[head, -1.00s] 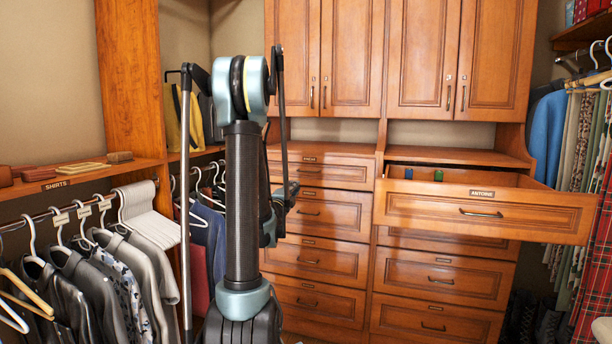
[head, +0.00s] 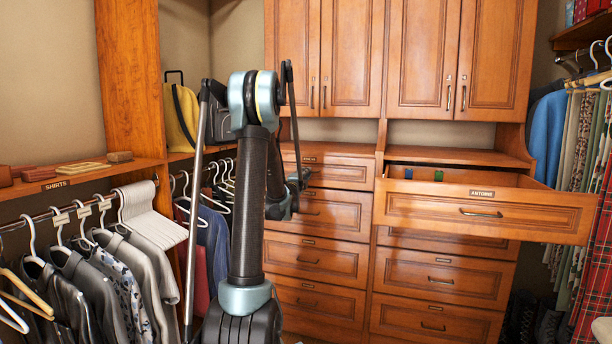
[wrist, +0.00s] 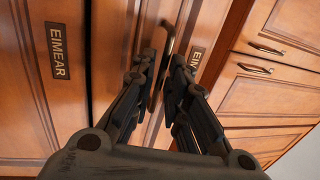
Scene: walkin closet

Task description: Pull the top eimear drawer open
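In the wrist view, turned on its side, an EIMEAR label (wrist: 194,60) marks the drawer front at my fingers. Its dark handle (wrist: 170,38) runs between and behind my fingertips, partly hidden. My gripper (wrist: 164,62) is open, its fingers a narrow gap apart at the handle; contact cannot be told. Another drawer, with its own EIMEAR label (wrist: 59,52), lies to the left, past a dark gap. In the head view, the top drawer (head: 345,173) of the left column looks closed. My gripper (head: 298,183) is at its left part.
An ANTOINE drawer (head: 400,205) stands pulled out on the right. Cabinet doors (head: 352,60) are above. Hanging shirts (head: 110,270) fill the left, under a wooden shelf (head: 90,178). Trousers (head: 595,200) hang at the right.

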